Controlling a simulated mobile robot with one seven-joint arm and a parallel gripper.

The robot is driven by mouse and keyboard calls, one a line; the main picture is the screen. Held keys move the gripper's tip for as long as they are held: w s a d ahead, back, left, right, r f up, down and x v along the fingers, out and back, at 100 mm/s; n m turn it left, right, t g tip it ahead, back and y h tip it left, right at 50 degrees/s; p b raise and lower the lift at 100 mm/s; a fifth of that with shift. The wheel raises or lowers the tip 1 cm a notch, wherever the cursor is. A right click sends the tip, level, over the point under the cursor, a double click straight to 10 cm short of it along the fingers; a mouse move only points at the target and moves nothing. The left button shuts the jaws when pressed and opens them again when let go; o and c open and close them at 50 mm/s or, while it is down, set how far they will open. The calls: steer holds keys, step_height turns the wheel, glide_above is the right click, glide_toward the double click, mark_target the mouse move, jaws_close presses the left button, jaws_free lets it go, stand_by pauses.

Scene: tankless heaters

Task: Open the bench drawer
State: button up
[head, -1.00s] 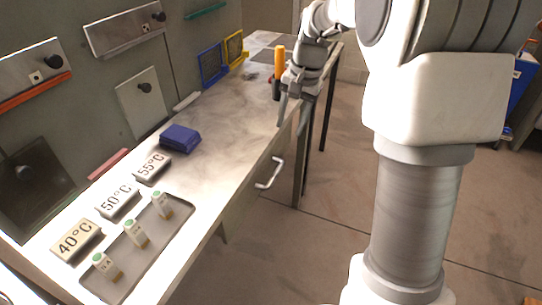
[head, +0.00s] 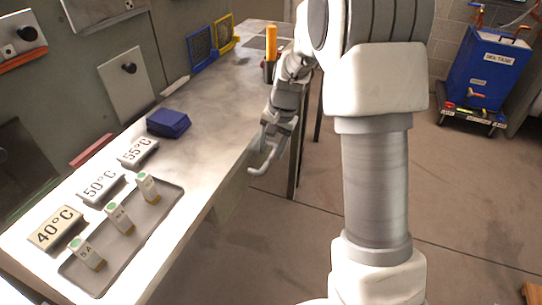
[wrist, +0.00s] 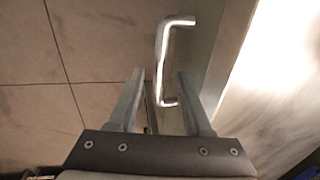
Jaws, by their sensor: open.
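The bench drawer's handle is a bright metal bar bent at both ends; it shows in the head view (head: 262,166) below the bench's right edge and in the wrist view (wrist: 161,50). The drawer front (wrist: 207,45) looks flush with the bench, as far as it shows. My gripper (wrist: 159,78) is open and empty, with one finger on each side of the handle's line in the wrist view. Whether the fingers touch the bar cannot be told. In the head view my gripper (head: 271,143) partly covers the handle.
The bench top (head: 200,150) holds a tray (head: 150,232) with several small labelled bottles, temperature signs, a blue block (head: 168,122) and an orange-handled tool (head: 271,45). A blue cart (head: 487,70) stands at the back right.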

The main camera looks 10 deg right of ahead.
steer(key=shift+a+f, duration=0.1)
steer(key=shift+f, duration=0.55)
jaws_close()
stand_by(1.0)
